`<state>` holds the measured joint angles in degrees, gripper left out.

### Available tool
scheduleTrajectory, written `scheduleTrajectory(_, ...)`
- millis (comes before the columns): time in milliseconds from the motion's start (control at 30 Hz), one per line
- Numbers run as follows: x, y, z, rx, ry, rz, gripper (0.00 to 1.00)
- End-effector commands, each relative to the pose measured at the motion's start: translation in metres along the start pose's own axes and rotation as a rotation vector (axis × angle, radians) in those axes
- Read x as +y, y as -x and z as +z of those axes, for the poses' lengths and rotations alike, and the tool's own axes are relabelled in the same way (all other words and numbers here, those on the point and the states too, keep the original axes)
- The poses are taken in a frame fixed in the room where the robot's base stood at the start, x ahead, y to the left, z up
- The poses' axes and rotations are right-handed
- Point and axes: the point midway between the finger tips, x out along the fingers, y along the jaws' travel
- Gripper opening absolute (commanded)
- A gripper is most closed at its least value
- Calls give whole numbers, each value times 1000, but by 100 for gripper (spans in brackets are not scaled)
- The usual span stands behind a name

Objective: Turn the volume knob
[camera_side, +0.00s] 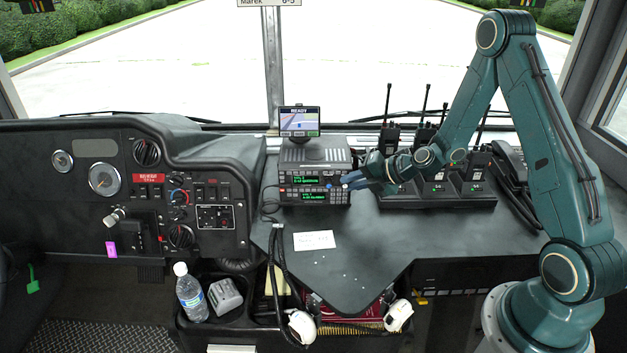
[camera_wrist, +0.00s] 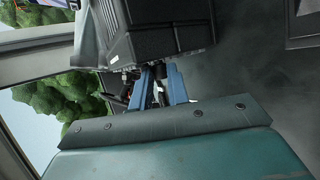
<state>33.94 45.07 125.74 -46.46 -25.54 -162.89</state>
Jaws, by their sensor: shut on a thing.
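The radio unit (camera_side: 312,186) is a dark box with green displays and rows of buttons, standing on the dash shelf in the middle of the side view. My gripper (camera_side: 337,185) reaches it from the right, its blue fingertips at the right end of its front panel. The fingers are shut on the volume knob, which they mostly hide. In the wrist view my gripper's two blue fingers (camera_wrist: 160,85) point up at the dark radio casing (camera_wrist: 160,35).
A small screen reading READY (camera_side: 299,121) stands on top of the radio. Handheld radios in a black charger (camera_side: 437,188) stand right, under my forearm. A white card (camera_side: 314,240) lies on the shelf in front. A water bottle (camera_side: 190,292) stands lower left.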

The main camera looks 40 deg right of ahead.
Motion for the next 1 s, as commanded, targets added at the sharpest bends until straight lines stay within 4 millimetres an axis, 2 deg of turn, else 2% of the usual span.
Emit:
scheduleTrajectory(300, -3, 0, 0, 2, -38, 84, 0)
scheduleTrajectory(767, -2, 0, 0, 4, -41, 96, 0)
scheduleTrajectory(800, -2, 0, 0, 4, -41, 96, 19)
scheduleTrajectory(833, -2, 0, 0, 4, -41, 96, 25)
scheduleTrajectory(1000, -2, 0, 0, 4, -40, 95, 26)
